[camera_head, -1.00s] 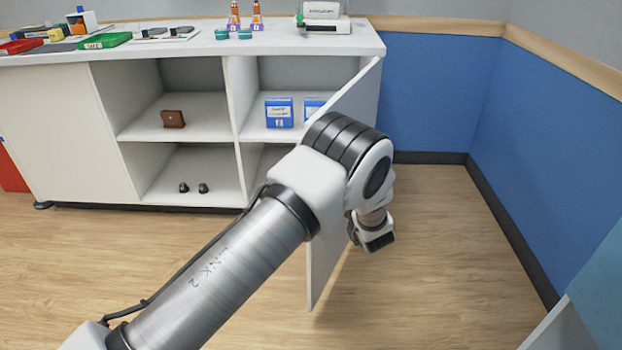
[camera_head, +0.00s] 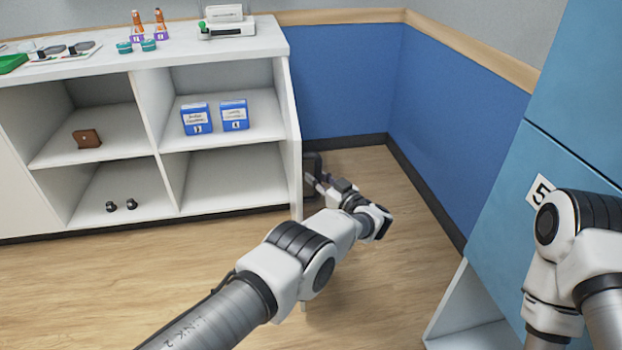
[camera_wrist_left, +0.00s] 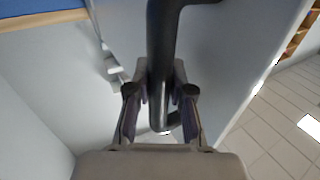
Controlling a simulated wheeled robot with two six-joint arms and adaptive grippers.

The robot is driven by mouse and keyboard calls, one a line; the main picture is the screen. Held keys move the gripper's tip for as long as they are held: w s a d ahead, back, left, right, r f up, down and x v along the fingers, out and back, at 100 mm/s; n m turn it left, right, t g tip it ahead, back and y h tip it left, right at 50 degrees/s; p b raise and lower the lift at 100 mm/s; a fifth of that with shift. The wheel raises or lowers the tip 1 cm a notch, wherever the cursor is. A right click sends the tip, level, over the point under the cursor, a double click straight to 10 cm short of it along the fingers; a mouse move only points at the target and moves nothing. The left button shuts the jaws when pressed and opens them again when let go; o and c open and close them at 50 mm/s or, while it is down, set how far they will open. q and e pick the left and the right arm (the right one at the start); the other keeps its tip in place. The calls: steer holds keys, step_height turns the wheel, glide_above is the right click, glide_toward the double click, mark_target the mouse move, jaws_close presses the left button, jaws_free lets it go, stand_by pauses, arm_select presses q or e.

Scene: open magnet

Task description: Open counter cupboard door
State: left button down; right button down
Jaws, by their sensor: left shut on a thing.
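The white counter cupboard (camera_head: 150,185) stands at the left with its right section open to view. Its door (camera_head: 294,125) stands out from the cupboard's right end and shows almost edge-on, partly covered by my left arm. My left gripper (camera_head: 318,182) is on the far right side of the door, at the dark handle (camera_head: 314,160). In the left wrist view, the black bar of the handle (camera_wrist_left: 163,45) passes between the fingers of my left gripper (camera_wrist_left: 160,100), which is shut on it. My right arm shows at the right edge, but its gripper is out of view.
Two blue boxes (camera_head: 197,119), a brown wallet-like item (camera_head: 87,138) and two small dark items (camera_head: 131,204) sit on the shelves. A blue locker (camera_head: 500,210) marked 5 stands at the right, near my right arm.

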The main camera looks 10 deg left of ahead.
arm_select(q)
steer(key=shift+s+d+f, duration=0.1)
steer(key=shift+f, duration=0.05)
steer(key=c, duration=1.2)
jaws_free()
steer(key=shift+c, duration=0.2)
steer(key=shift+o, duration=1.1)
steer(key=shift+d, duration=0.1)
steer(key=shift+a, duration=0.2)
